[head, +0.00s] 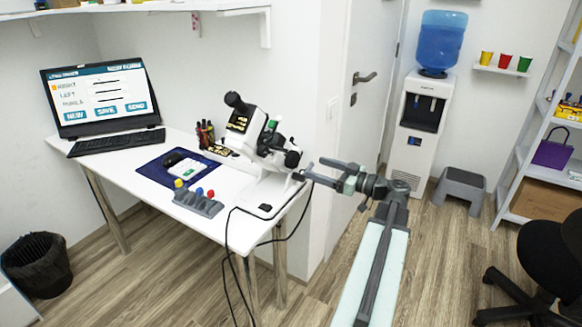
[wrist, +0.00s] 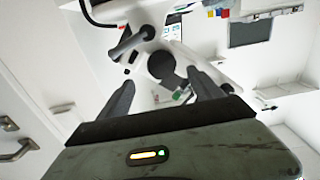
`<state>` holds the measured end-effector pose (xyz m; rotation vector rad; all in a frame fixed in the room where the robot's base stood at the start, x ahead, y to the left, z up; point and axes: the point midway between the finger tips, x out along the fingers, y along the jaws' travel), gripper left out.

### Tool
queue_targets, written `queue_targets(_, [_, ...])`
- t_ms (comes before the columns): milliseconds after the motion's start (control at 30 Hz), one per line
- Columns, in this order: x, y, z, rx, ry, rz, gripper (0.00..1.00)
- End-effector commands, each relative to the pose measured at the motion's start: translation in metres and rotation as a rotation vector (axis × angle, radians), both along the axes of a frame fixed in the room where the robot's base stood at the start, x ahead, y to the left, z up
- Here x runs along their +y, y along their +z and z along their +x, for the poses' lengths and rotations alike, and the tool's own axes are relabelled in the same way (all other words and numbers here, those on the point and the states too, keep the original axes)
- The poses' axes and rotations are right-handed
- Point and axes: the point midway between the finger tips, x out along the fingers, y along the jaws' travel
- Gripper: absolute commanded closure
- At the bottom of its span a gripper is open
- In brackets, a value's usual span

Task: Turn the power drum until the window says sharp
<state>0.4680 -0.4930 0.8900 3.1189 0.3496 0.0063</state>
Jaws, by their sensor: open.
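A white and black eye-test instrument (head: 256,140) stands at the right end of the white desk. A round black knob (head: 292,159) on its near right side may be the power drum; I cannot be sure. A dark panel with yellow marks (head: 238,122) on the instrument may be the window; its text is too small to read. My gripper (head: 312,170) is open and empty, just right of the instrument. In the wrist view its two dark fingers (wrist: 162,92) stand apart, with a round black part (wrist: 161,65) of the instrument beyond them.
The desk (head: 150,182) also holds a monitor (head: 98,96), a keyboard (head: 117,142), a pen holder (head: 205,134) and a grey rack with coloured knobs (head: 198,204). Black cables hang over its near right edge. A water cooler (head: 418,130), grey stool (head: 459,187) and black chair (head: 545,262) stand right.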

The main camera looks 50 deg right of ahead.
Motion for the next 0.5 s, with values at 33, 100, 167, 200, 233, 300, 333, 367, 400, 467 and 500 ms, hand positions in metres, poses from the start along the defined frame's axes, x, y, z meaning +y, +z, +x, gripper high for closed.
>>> queue_targets(33, [0.002, 0.001, 0.005, 0.001, 0.004, 0.001, 0.25])
queue_targets(100, [0.006, 0.001, 0.016, 0.001, 0.008, 0.001, 0.25])
queue_targets(167, [0.009, 0.000, 0.028, 0.002, 0.010, 0.001, 0.25])
queue_targets(200, [0.012, 0.000, 0.036, 0.002, 0.012, 0.001, 0.25])
queue_targets(233, [0.013, 0.000, 0.042, 0.002, 0.012, 0.001, 0.25])
queue_targets(300, [0.017, 0.000, 0.055, 0.003, 0.014, 0.002, 0.25])
queue_targets(333, [0.018, 0.000, 0.060, 0.004, 0.013, 0.002, 0.25])
queue_targets(367, [0.019, 0.000, 0.065, 0.004, 0.013, 0.002, 0.25])
queue_targets(400, [0.021, 0.000, 0.070, 0.004, 0.014, 0.002, 0.25])
queue_targets(467, [0.022, 0.000, 0.076, 0.004, 0.014, 0.002, 0.25])
queue_targets(500, [0.023, 0.000, 0.078, 0.004, 0.013, 0.002, 0.25])
